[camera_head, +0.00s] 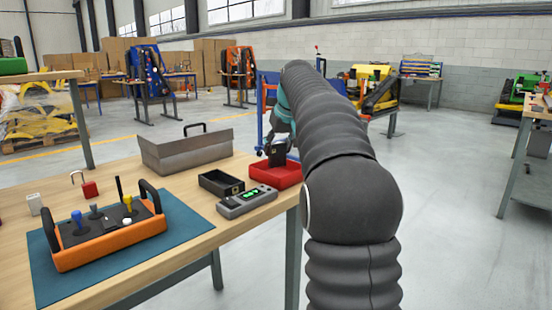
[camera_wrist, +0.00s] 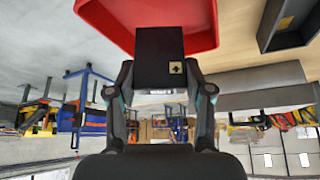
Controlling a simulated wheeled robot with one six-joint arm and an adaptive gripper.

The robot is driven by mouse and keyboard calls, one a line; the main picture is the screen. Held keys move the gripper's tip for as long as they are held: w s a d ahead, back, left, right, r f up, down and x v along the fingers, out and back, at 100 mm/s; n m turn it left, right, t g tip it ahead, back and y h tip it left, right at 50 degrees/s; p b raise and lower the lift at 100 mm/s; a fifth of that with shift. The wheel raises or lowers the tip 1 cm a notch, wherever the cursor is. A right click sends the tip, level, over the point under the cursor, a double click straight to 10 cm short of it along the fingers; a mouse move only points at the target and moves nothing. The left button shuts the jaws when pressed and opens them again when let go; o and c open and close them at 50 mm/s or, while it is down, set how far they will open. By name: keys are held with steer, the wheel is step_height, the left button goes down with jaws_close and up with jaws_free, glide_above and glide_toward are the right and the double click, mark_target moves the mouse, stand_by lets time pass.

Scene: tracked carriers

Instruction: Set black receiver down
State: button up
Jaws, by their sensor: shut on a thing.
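The black receiver, a small black box (camera_wrist: 158,50) with a pale square mark near one corner, is held between the two fingers of my gripper (camera_wrist: 160,78) in the wrist view. In the head view the receiver (camera_head: 278,156) shows at the end of my arm, in front of or over the red tray (camera_head: 290,181) at the table's right edge. The red tray (camera_wrist: 100,22) also shows behind the receiver in the wrist view. I cannot tell whether the receiver touches the tray. My arm hides part of the gripper in the head view.
A black open box (camera_head: 208,188) and a grey device with a green display (camera_head: 246,203) stand left of and in front of the red tray. A grey metal toolbox (camera_head: 185,153) is behind. An orange control unit (camera_head: 110,245) lies on a blue mat (camera_head: 180,245). A red padlock (camera_head: 90,189) lies farther left.

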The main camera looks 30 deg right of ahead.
mark_target(278, 156)
steer(key=shift+f, duration=1.6)
steer(key=shift+f+b, duration=0.1)
steer(key=shift+b, duration=0.2)
steer(key=o, duration=1.2)
